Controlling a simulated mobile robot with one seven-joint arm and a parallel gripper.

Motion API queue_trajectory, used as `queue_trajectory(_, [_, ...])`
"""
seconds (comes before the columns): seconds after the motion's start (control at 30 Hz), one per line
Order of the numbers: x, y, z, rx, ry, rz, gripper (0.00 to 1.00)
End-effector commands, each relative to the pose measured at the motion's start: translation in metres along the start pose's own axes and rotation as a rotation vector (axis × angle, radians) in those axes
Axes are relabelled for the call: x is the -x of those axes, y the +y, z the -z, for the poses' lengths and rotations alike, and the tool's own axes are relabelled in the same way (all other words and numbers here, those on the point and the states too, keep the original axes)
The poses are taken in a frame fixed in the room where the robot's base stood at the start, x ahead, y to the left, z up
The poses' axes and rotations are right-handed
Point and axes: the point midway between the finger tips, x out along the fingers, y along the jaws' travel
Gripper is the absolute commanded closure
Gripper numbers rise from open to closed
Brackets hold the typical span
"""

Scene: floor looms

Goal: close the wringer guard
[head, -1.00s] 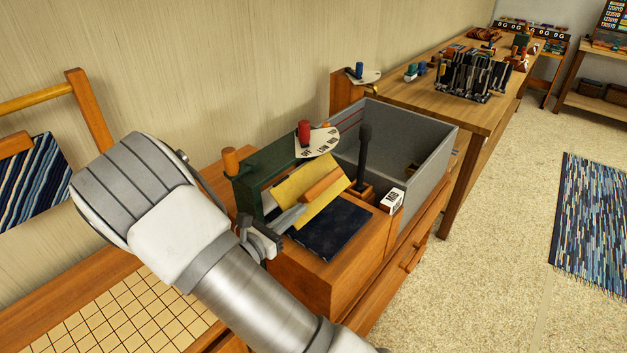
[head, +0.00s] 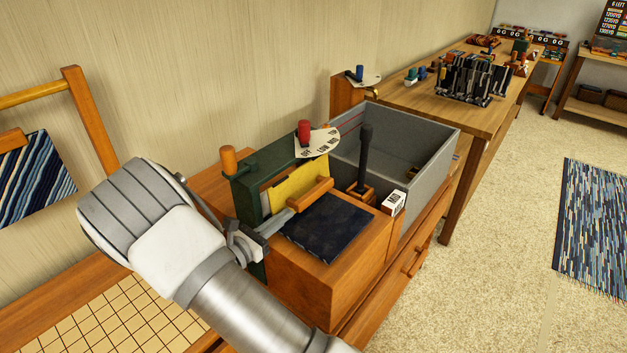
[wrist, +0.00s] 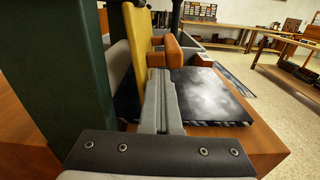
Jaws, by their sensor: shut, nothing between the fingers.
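The wringer guard is a yellow plate (head: 296,187) with an orange wooden bar handle (head: 310,194). It stands steeply, close to upright, in the dark green wringer frame (head: 252,185), behind a dark blue flat pad (head: 326,227). My gripper (head: 289,211) is shut and empty, its fingertips at the near end of the handle. In the wrist view the shut fingers (wrist: 161,97) point at the yellow guard (wrist: 137,45) and its handle (wrist: 173,50). Whether they touch the handle is unclear.
A red knob (head: 304,132) sits on a white dial plate (head: 319,144) above the guard. A black upright lever (head: 365,155) and grey tub (head: 432,157) stand to the right. A green post (wrist: 55,70) is close on the left in the wrist view.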

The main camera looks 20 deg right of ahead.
Motion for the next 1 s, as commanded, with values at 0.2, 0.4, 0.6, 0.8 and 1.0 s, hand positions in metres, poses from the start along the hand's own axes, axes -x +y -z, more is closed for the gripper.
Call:
queue_trajectory(0.2, [0.0, 0.001, 0.0, 0.0, 0.0, -0.001, 1.0])
queue_trajectory(0.4, [0.0, 0.012, 0.002, 0.0, 0.0, -0.001, 1.0])
queue_trajectory(0.6, [0.0, 0.003, 0.002, 0.003, 0.0, 0.0, 1.0])
queue_trajectory(0.8, [0.001, -0.008, 0.004, 0.001, 0.0, -0.001, 1.0])
queue_trajectory(1.0, [0.021, -0.008, 0.004, 0.0, 0.001, -0.003, 1.0])
